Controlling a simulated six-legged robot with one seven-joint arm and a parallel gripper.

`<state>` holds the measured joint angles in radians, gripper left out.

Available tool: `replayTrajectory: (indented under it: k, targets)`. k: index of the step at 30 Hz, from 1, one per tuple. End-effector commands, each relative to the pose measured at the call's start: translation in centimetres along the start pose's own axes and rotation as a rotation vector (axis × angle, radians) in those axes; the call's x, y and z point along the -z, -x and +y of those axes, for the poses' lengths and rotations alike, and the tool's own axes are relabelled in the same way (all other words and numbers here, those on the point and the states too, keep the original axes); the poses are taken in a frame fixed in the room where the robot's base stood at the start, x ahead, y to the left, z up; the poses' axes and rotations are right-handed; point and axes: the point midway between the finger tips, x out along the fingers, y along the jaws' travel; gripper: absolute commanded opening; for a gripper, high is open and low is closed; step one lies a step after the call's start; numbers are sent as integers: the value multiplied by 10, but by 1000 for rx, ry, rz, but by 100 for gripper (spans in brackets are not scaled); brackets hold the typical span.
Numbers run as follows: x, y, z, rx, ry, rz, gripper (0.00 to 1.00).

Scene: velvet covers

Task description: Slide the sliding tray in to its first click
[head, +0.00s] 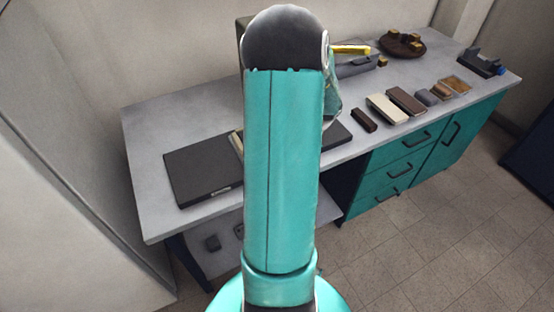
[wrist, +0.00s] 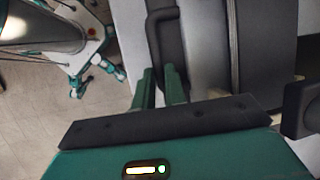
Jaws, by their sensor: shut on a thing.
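In the wrist view, my gripper (wrist: 161,88) has its two green fingers around one bar of a black loop handle (wrist: 162,38) and is shut on it. The handle stands against a pale grey surface (wrist: 130,28), apparently the sliding tray's front; how far the tray is in cannot be told. A dark grey panel (wrist: 265,45) with a black edge strip lies to the right of the handle. In the head view, my arm covers the gripper, the handle and whatever is behind them.
In the head view, a grey worktop (head: 150,125) bears a flat black case (head: 203,168) at left. Several small boxes (head: 387,108), a round brown tray (head: 402,44) and a dispenser (head: 482,62) stand at right. A teal drawer cabinet (head: 400,160) is below. The tiled floor (head: 430,240) in front is clear.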

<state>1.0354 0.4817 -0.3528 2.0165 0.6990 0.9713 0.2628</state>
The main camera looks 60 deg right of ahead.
Motion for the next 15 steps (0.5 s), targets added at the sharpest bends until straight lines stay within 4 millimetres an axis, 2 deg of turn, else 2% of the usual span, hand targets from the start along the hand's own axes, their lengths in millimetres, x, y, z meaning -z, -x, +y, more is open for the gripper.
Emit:
replayTrajectory:
  k: [5, 15]
  targets:
    - [11, 5, 1, 0, -1, 1, 0]
    - [13, 6, 0, 0, 0, 1, 0]
